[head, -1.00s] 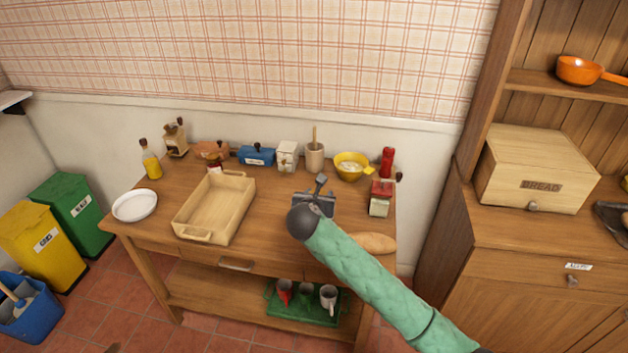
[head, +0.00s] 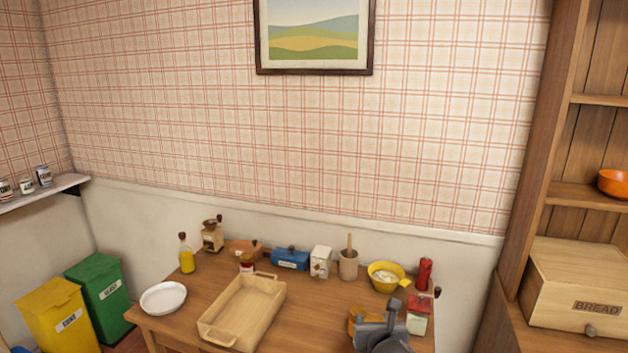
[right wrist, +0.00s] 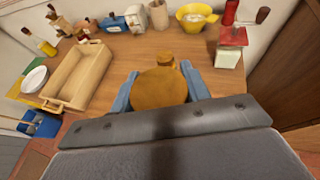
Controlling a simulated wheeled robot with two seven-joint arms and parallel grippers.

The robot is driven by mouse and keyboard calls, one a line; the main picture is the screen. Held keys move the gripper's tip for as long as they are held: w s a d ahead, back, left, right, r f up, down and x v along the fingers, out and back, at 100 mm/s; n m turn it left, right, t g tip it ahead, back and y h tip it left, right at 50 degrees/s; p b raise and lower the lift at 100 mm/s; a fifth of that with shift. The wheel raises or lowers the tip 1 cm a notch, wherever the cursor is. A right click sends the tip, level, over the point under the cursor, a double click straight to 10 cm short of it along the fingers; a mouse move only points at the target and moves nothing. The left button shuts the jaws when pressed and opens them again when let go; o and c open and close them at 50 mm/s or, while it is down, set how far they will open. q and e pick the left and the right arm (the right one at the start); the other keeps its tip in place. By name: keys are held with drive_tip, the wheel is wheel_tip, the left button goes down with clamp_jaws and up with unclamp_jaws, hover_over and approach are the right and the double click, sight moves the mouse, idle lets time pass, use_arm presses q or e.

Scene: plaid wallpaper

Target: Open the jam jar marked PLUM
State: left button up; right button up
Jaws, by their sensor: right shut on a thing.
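My right gripper (head: 378,322) is over the front right of the wooden table, low in the head view. In the right wrist view its two blue fingers (right wrist: 160,92) are shut on a brown, rounded thing (right wrist: 158,86) with a small knob at its far end. No label shows on it, and I cannot tell what it is. A small jar with red in it (head: 246,262) stands behind the wooden tray; its marking is too small to read. No PLUM marking is readable. My left gripper is out of view.
The wooden tray (head: 207,326) and a white plate (head: 163,297) take up the table's left half. Small labelled jars (head: 43,176) sit on the left wall shelf (head: 50,192).

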drive_tip(key=s+d+f, duration=0.6)
drive_tip(key=s+f, duration=0.1)
drive_tip(key=f, duration=0.2)
drive_tip(key=shift+s+d, duration=0.25)
drive_tip(key=shift+d, duration=0.05)
